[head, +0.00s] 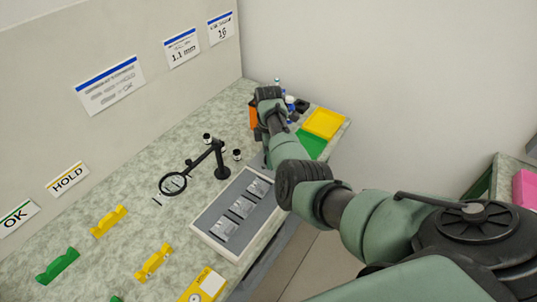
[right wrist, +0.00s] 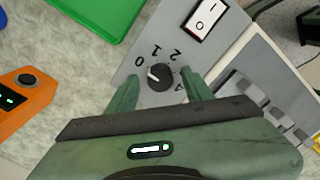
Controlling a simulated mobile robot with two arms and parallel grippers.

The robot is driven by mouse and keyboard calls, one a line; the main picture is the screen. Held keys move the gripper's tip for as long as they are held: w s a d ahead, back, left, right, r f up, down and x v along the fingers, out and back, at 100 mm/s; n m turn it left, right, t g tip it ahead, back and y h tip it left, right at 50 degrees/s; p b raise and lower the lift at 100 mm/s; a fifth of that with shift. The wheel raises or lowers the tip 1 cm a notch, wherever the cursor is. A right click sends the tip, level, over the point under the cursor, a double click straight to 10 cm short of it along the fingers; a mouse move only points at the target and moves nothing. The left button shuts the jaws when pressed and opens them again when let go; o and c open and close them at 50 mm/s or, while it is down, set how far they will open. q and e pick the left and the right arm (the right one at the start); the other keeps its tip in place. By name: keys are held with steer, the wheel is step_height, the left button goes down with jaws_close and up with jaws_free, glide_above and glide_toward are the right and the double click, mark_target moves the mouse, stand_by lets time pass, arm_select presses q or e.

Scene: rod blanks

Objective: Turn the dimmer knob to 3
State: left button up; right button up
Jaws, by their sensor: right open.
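The dimmer knob (right wrist: 162,76) is dark and round, on a grey panel (right wrist: 130,66) in the right wrist view. Its white pointer mark points up-left, towards the printed 0. The 0, 1 and 2 are readable; a partly covered digit shows at the lower right, and I cannot see the 3. My right gripper (right wrist: 162,84) is open, with one green finger on each side of the knob. I cannot tell whether the fingers touch it. In the head view my right gripper (head: 268,103) is over the far end of the bench and the knob is hidden. My left gripper is not in view.
A white rocker switch (right wrist: 206,18) sits on the panel above the knob. An orange device (right wrist: 26,97) and a green tray (right wrist: 95,15) lie close by. A yellow tray (head: 323,123), a magnifier (head: 173,184) and a grey parts tray (head: 215,215) are on the bench.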

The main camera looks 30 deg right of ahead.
jaws_close()
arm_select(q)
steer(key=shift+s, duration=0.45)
